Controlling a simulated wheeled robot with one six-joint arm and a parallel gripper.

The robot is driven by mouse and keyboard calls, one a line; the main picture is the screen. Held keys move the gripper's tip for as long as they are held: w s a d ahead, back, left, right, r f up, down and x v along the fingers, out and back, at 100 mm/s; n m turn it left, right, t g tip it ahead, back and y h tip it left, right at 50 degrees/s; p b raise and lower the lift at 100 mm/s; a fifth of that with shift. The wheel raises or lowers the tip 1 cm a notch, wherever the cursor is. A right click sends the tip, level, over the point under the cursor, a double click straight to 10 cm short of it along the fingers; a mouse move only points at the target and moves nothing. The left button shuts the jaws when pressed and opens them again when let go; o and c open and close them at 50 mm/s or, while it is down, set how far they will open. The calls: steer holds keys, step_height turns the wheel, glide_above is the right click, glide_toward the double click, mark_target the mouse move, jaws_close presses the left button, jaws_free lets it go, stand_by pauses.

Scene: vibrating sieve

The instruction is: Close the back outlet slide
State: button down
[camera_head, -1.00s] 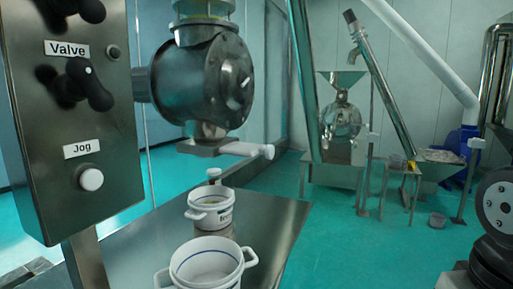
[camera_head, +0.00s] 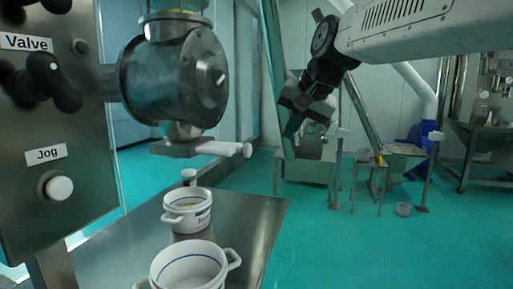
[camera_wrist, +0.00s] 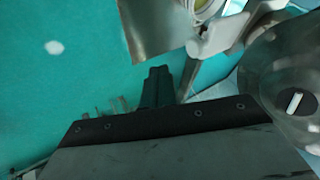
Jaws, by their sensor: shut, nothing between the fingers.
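A slide with a pale handle (camera_head: 228,149) sits under the round metal housing (camera_head: 170,80) in the head view and sticks out to the right from below it. Whether this is the back outlet slide I cannot tell for sure. A pale handle-like part (camera_wrist: 222,35) shows at the upper right of the wrist view, beside the housing (camera_wrist: 285,75). My gripper (camera_head: 292,127) is to the right of the handle, apart from it, pointing down. It is shut and empty. In the wrist view its dark fingers (camera_wrist: 157,82) are together over the floor.
A metal table (camera_head: 245,215) stands below the housing, bearing two white pots (camera_head: 187,209) (camera_head: 190,266). A control panel (camera_head: 55,120) with knobs stands at left. Hoppers and stools are behind.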

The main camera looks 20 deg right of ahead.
steer(key=w+a+f, duration=0.4)
steer(key=w+f, duration=0.2)
steer(key=w, duration=0.4)
steer(key=shift+a+f, duration=0.25)
steer(key=shift+a, duration=0.05)
